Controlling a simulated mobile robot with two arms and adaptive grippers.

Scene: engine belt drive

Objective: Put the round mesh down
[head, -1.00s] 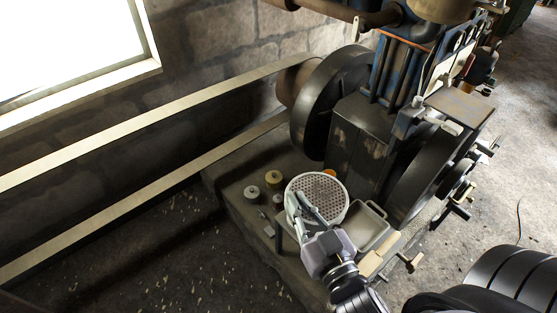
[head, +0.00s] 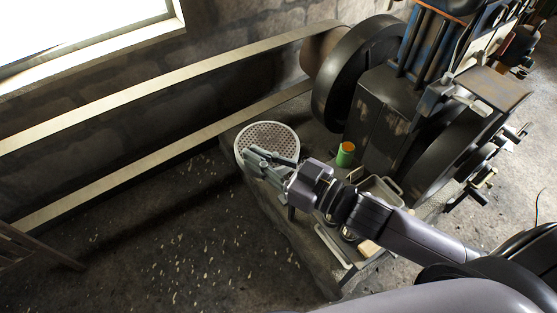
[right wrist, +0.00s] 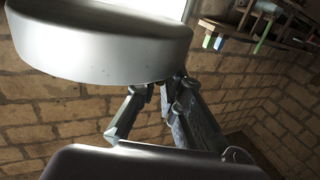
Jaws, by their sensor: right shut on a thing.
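The round mesh (head: 268,136), a pale round sieve with a perforated face and a white rim, is in my right gripper (head: 262,160) in the head view. The gripper is shut on its near rim. The mesh appears over the left part of the concrete base (head: 323,240); I cannot tell how high above it. In the right wrist view the mesh (right wrist: 100,40) shows as a smooth pale drum side, at the tips of the right gripper's fingers (right wrist: 172,82). My left gripper is not in view.
A green jar with an orange top (head: 345,154) stands right of the mesh. A tray (head: 384,188) lies near the engine block (head: 385,125). A flat belt (head: 160,155) runs left from the big wheel (head: 352,72), passing close behind the mesh.

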